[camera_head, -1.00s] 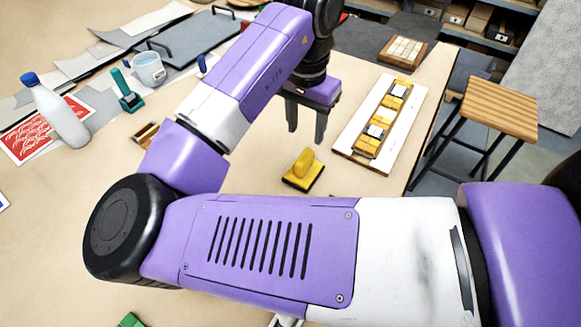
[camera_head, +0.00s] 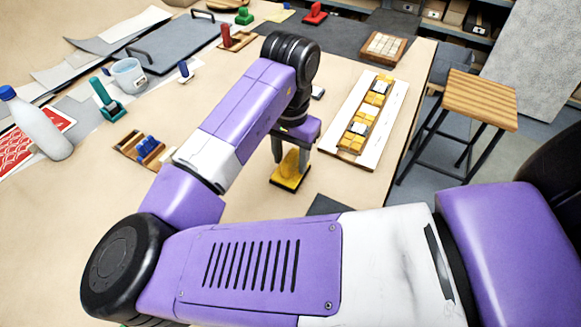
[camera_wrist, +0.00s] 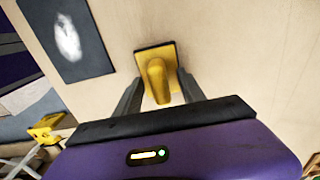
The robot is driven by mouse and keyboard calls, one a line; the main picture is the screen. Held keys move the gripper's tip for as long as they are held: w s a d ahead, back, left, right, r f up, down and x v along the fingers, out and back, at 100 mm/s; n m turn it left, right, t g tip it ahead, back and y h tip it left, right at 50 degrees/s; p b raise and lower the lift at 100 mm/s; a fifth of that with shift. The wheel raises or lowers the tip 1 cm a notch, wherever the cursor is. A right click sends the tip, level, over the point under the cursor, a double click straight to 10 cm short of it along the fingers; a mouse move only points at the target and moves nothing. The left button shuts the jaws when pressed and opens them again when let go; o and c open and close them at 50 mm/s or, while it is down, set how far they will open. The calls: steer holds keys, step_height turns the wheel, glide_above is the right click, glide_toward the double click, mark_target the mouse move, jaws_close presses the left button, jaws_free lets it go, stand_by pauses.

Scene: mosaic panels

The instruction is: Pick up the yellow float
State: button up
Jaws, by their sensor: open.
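The yellow float (camera_head: 289,172) lies on the table, a yellow block with a handle on a dark-edged base. My gripper (camera_head: 291,157) is right over it in the head view, with its fingers pointing down on either side of the handle. In the wrist view, the float's yellow handle (camera_wrist: 157,80) shows between the two open dark fingers (camera_wrist: 160,92). I cannot tell whether the fingers touch it. Part of the float is hidden behind my fingers in the head view.
A white board (camera_head: 340,144) with yellow tiles lies to the right, near the table edge. A wooden stool (camera_head: 482,99) stands beyond that edge. A wooden holder with blue pieces (camera_head: 126,148), a blue mug (camera_head: 128,75), a teal-handled tool (camera_head: 104,98) and a bottle (camera_head: 42,128) are at left.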

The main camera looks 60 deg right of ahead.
mark_target(291, 155)
steer(key=shift+c, duration=0.2)
jaws_close()
steer(key=shift+r, duration=0.15)
step_height(291, 155, up, 20)
steer(key=p, duration=0.1)
stand_by(0.4)
